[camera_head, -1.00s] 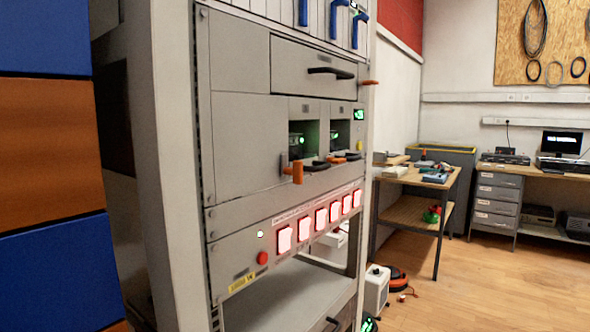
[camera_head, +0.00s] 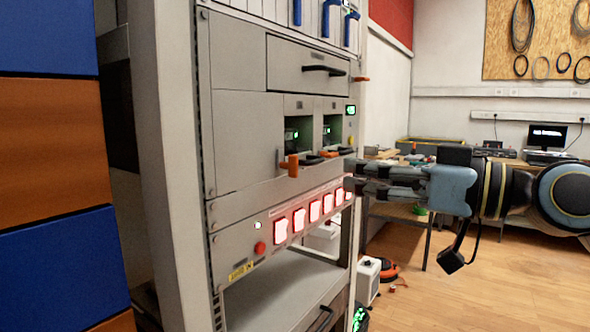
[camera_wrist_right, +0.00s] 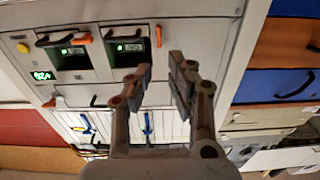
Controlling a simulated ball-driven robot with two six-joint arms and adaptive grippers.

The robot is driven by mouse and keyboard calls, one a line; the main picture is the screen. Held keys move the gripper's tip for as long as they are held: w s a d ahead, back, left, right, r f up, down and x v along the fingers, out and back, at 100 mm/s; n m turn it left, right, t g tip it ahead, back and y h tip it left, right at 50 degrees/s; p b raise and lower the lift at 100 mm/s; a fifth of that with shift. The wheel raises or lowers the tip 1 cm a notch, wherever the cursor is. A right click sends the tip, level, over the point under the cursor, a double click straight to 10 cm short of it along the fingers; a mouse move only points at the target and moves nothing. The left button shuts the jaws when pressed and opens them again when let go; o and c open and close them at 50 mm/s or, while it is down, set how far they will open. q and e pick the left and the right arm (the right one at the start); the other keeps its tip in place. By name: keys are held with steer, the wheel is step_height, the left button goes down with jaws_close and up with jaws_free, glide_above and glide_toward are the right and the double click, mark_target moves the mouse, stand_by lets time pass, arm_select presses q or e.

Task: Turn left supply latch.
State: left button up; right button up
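The left supply latch (camera_head: 289,165) is an orange handle at the lower left of the left supply (camera_head: 298,134) in the grey rack. In the right wrist view, which is roughly upside down, the latch (camera_wrist_right: 159,36) shows just beyond the fingertips. My right gripper (camera_head: 350,174) comes in from the right, its fingers pointing left toward the rack. Its fingers (camera_wrist_right: 160,70) are apart with nothing between them. It is to the right of the latch and does not appear to touch it. My left gripper is not in view.
A second orange latch (camera_head: 345,150) sits by the right supply (camera_head: 332,130). Black handles stick out beside both latches. Below runs a panel of lit red-white switches (camera_head: 314,210) with a red button (camera_head: 260,248). A drawer (camera_head: 308,68) is above. Blue and orange bins (camera_head: 50,138) stand left.

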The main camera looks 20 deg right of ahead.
mark_target(297, 165)
steer(key=p+x, duration=0.1)
steer(key=x, duration=0.9)
steer(key=shift+w+a+p, duration=0.2)
steer(key=shift+w+p, duration=0.1)
steer(key=shift+p, duration=0.1)
steer(key=shift+c, duration=0.2)
jaws_close()
